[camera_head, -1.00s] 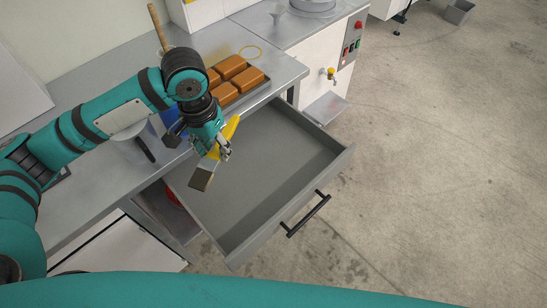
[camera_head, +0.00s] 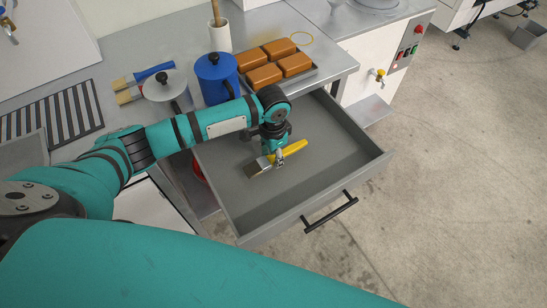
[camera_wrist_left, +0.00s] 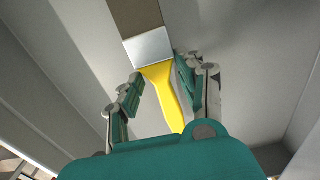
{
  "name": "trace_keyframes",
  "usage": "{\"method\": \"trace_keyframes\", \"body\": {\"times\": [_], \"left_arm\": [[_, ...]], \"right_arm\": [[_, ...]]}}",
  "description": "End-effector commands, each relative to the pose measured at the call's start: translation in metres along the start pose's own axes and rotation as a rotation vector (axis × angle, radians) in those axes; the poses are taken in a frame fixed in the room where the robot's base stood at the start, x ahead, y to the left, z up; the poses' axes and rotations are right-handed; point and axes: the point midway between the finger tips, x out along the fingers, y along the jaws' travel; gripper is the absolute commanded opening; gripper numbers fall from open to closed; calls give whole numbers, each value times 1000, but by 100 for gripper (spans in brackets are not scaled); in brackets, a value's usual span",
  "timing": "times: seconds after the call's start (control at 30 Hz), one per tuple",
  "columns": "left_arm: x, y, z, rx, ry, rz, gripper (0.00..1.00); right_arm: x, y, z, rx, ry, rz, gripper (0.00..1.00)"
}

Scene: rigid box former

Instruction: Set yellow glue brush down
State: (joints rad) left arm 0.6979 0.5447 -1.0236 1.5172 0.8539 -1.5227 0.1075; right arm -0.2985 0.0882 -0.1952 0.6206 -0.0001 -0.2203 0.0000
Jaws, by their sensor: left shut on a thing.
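The yellow glue brush (camera_head: 291,149) has a yellow handle, a metal ferrule and brown bristles. My left gripper (camera_head: 279,161) is shut on it, over the open grey drawer (camera_head: 323,194). In the left wrist view the brush (camera_wrist_left: 163,90) runs between the two fingers of my left gripper (camera_wrist_left: 158,92), with its bristles toward the top of the picture. The drawer floor lies behind the brush; I cannot tell whether the brush touches it. The drawer looks otherwise empty. My right gripper is not in view.
On the bench above the drawer stand a blue pot (camera_head: 217,79), a white pot (camera_head: 165,86) and a tray of orange-brown blocks (camera_head: 279,64). Two brushes (camera_head: 145,75) lie near a slatted rack (camera_head: 52,115). The drawer front has a black handle (camera_head: 330,212).

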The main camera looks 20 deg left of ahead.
Motion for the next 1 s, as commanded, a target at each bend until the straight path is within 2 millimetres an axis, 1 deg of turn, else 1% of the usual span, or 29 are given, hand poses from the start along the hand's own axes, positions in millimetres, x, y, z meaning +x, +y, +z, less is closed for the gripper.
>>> {"method": "trace_keyframes", "body": {"times": [0.03, 0.13, 0.33, 0.5, 0.53, 0.67, 0.7, 0.93, 1.0], "left_arm": [[9, 0, 1, -1, -4, 1, 5], [21, 1, 1, 0, -2, 2, 5], [22, 0, 0, 0, 0, 1, 5], [26, 1, 0, 0, -1, 2, 5], [25, 0, 0, 0, 0, 1, 42], [25, 0, 0, 0, 0, 1, 59], [25, 0, 0, 0, -1, 1, 62], [24, 0, 0, 0, 0, 1, 62], [21, 0, 0, 0, 0, 0, 62]], "right_arm": [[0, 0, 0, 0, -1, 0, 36], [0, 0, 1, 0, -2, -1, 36], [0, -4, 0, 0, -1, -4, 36], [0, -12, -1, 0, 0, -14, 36], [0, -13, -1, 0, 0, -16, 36], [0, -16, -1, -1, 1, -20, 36], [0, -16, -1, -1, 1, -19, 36], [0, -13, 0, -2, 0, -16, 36], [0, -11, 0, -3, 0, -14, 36]]}}
